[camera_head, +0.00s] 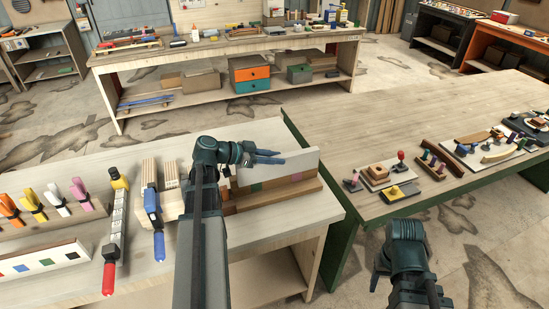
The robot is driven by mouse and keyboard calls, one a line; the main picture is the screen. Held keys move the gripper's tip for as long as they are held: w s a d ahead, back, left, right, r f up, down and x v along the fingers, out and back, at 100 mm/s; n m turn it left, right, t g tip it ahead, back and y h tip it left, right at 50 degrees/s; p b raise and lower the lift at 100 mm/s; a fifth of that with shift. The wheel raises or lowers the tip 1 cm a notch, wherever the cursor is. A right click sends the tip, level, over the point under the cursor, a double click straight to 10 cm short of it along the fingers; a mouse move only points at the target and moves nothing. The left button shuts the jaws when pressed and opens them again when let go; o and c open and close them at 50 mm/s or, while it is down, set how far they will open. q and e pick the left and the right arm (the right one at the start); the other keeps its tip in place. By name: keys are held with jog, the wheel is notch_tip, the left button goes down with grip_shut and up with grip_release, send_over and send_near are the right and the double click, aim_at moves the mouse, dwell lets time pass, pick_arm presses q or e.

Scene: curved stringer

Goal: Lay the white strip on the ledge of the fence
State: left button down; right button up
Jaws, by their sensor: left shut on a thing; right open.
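The white strip (303,161) is a long pale piece standing on edge at the right end of the left table. My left gripper (284,157) is shut on it, with its fingers pointing right along the strip. The fence (285,193) is a brown wooden piece with a ledge, with green and pinkish patches showing just below the strip. The strip is over the ledge; whether it touches the ledge I cannot tell. My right gripper (379,270) is open and empty, low at the right, away from the fence.
Clamps with coloured handles, including a red-handled one (109,273) and a blue one (153,209), lie left of my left arm. Pale wood blocks (170,174) stand beside them. The right table (340,130) holds small items at its right; its left part is clear.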

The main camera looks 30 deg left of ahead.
pick_arm(q)
jog(key=c, duration=0.6)
grip_release()
jog(key=shift+r, duration=0.1)
jog(key=shift+r+p, duration=0.3)
jog(key=shift+p, duration=0.05)
jog(key=shift+r+p, duration=0.45)
jog(key=p+v, duration=0.4)
jog(key=v, duration=0.7)
jog(key=shift+f, duration=0.15)
jog(key=shift+s+a, duration=0.3)
jog(key=shift+s, duration=0.1)
